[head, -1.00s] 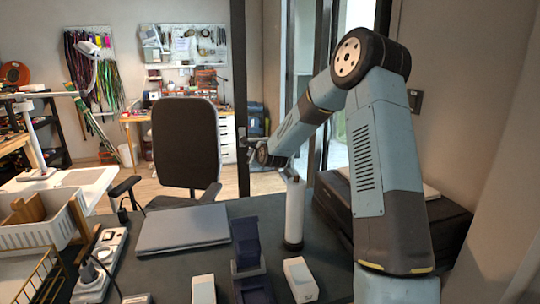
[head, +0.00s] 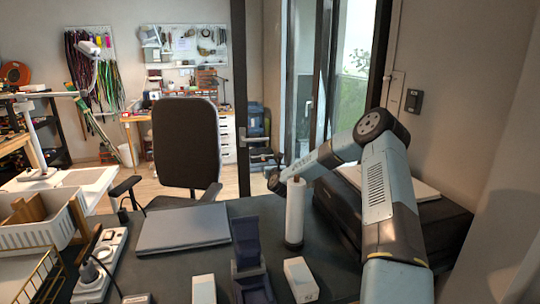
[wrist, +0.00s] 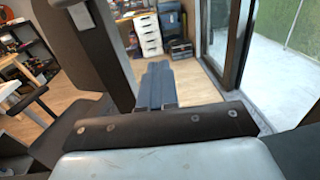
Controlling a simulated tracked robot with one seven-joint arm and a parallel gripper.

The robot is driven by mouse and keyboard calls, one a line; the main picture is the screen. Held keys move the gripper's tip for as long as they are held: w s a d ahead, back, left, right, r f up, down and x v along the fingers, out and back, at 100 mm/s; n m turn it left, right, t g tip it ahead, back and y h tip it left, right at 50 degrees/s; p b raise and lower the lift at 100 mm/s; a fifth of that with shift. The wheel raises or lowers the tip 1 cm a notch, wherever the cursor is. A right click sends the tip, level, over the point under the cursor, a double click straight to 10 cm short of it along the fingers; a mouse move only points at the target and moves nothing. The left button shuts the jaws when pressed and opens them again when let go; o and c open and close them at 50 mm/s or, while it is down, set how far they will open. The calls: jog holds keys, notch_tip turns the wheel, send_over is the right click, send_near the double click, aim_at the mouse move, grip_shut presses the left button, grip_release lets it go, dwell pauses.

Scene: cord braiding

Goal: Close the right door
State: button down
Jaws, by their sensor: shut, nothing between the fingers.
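A dark door post (head: 241,90) stands behind the desk in the head view, with a lever handle (head: 262,155) on its right side. To its right is a dark-framed glass door (head: 325,70) with a pale upright handle; greenery shows beyond. I cannot tell surely which of these is the right door, or how far it is open. My gripper (head: 273,181) is shut and empty, low and a little right of the lever handle, apart from it. In the wrist view my gripper (wrist: 158,68) points over the floor, left of the glass door frame (wrist: 232,45).
A white cylinder (head: 295,212) stands on the dark desk just beneath my wrist. A laptop (head: 183,228), small boxes and a power strip lie on the desk. An office chair (head: 186,145) stands behind it, left of the door post.

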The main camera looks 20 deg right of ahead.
aim_at(266, 151)
jog(key=w, duration=0.8)
jog(key=w+d, duration=0.1)
jog(key=w, duration=0.4)
